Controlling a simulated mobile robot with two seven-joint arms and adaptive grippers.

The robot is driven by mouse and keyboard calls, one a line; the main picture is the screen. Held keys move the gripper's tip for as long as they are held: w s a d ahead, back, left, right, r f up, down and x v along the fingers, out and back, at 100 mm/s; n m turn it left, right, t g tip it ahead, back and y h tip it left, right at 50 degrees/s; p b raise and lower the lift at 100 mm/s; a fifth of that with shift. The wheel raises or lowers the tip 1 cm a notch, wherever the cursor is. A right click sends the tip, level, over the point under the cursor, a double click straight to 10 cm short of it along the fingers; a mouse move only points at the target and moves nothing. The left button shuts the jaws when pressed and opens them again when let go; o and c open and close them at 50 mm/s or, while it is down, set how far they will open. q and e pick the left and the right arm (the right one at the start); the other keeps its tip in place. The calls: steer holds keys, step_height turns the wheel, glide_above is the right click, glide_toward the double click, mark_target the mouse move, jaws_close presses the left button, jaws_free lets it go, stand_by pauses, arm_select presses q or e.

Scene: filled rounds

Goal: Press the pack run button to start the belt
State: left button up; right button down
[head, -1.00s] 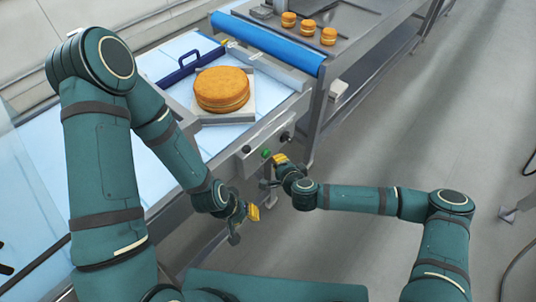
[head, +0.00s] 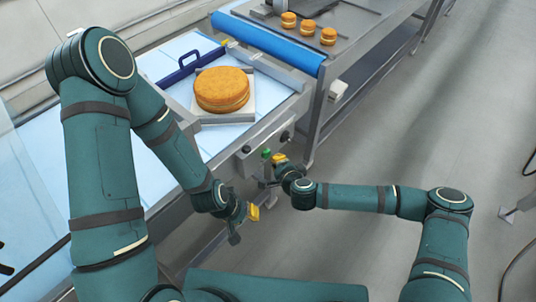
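The green button (head: 266,153) is on the grey front panel (head: 258,144) of the work table, between two dark knobs. My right gripper (head: 270,168) is just below and right of the green button, with a yellow fingertip pad close to the panel. Whether it touches the button I cannot tell. My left gripper (head: 244,220) hangs lower, in front of the table's edge, apart from the panel and holding nothing visible. The finger gaps of both grippers are too small and turned to read.
A filled round cake (head: 222,88) sits on a pale square board (head: 243,112) on the light blue table, beside a dark blue handled tool (head: 188,66). A blue roller or belt end (head: 268,43) lies behind it. Small rounds (head: 309,27) stand on the line beyond.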

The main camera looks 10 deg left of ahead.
steer(key=shift+w+a, duration=0.2)
